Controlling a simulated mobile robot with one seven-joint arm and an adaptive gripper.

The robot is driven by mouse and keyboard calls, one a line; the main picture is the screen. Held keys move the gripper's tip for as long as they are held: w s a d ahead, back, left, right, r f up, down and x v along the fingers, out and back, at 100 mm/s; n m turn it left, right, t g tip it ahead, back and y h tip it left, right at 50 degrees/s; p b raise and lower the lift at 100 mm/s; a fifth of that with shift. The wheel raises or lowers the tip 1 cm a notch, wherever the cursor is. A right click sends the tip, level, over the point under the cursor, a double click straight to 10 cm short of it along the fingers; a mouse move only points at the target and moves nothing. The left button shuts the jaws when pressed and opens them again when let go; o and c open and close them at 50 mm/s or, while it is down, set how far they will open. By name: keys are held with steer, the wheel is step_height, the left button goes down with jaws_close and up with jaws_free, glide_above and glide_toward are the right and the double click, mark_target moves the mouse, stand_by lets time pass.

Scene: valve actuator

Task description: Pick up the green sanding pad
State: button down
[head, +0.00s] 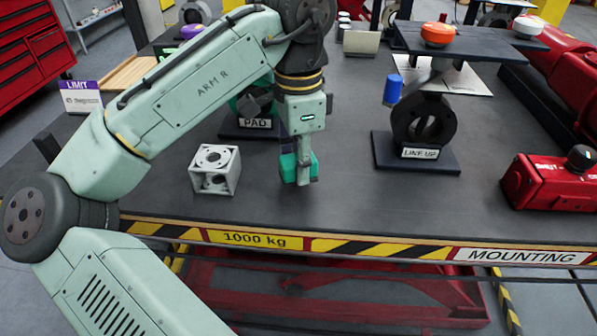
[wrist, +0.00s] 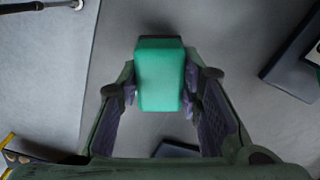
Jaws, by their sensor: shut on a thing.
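The green sanding pad (head: 288,166) is a small teal-green block near the front middle of the table in the head view. In the wrist view the pad (wrist: 160,78) sits between the two fingers, its green face toward the camera. My gripper (head: 302,172) points down and is shut on the pad; its fingertips also show in the wrist view (wrist: 160,92). The fingers hide part of the pad in the head view. I cannot tell how far the pad is above the tabletop.
A white cube with round holes (head: 215,169) stands left of my gripper. The dark PAD stand (head: 250,130) is behind it. The LINE UP stand (head: 424,135) with a blue knob is right. A red box (head: 548,183) lies at the right edge. The front middle tabletop (head: 340,205) is clear.

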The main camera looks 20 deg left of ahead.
steer(key=s+d+r+b, duration=0.1)
steer(key=s+d, duration=0.1)
steer(key=s, duration=0.5)
steer(key=s+d+r+b, duration=0.1)
steer(key=s+d, duration=0.1)
steer(key=s, duration=0.6)
steer(key=shift+s+d, duration=0.25)
steer(key=shift+s, duration=0.05)
